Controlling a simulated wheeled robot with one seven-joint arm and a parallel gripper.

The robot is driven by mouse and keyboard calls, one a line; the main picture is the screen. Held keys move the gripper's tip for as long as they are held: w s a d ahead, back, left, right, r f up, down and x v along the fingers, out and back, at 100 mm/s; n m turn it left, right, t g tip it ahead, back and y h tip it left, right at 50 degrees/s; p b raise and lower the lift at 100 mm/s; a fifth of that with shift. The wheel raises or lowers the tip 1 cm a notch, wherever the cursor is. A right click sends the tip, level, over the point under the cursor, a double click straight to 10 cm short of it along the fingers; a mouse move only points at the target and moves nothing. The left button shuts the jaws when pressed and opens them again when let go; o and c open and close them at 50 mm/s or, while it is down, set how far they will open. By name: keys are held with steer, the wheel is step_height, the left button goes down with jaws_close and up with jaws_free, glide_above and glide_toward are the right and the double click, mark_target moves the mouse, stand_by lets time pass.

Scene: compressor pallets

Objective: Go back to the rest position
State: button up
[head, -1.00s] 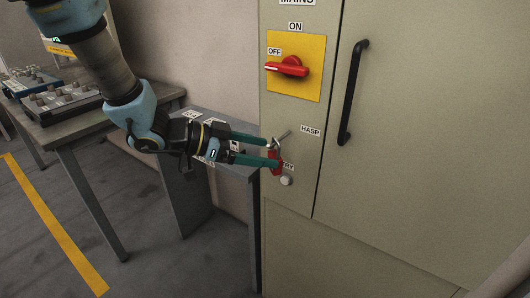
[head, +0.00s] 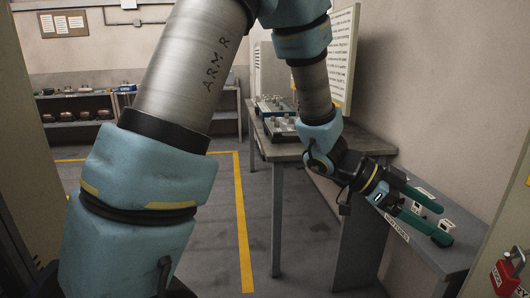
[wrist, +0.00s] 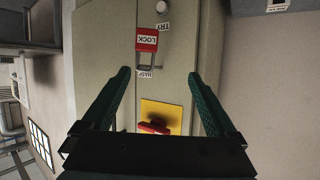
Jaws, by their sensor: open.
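My gripper (head: 424,213) is open, its two green fingers apart with nothing between them. In the head view it is over the grey side table, left of the cabinet and apart from it. A red padlock (head: 508,274) hangs at the cabinet's edge at the lower right. The wrist view shows the padlock (wrist: 147,41), marked LOCK, hanging on the hasp (wrist: 145,68), clear of both fingers. The red switch handle (wrist: 154,128) on its yellow plate (wrist: 161,112) shows between the fingers in the wrist view, partly hidden by my gripper.
The grey side table (head: 455,250) with small labels lies under my gripper. A workbench (head: 277,151) with equipment stands behind my arm. Shelves (head: 60,137) stand at the back left. The floor (head: 215,225) with yellow lines is clear.

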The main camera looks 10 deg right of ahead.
steer(key=w+a+n+t, duration=0.2)
steer(key=w+n+t, duration=0.25)
steer(key=w, duration=0.55)
steer(key=w+a+f+n+t+y, duration=0.1)
steer(key=w+a+n+t+y, duration=0.25)
steer(key=w+a, duration=0.5)
steer(key=w+a+f+n+t+y, duration=0.2)
steer(key=w+a+n+t, duration=0.4)
steer(key=a, duration=0.4)
steer(key=s+a+f+n+g+y, duration=0.2)
steer(key=a+n+y, duration=0.35)
steer(key=a, duration=1.05)
steer(key=s+a+n+g, duration=0.3)
steer(key=s+a+n, duration=0.1)
steer(key=s+a, duration=0.2)
steer(key=shift+s+f, duration=0.45)
steer(key=shift+s, duration=0.3)
steer(key=shift+c, duration=0.4)
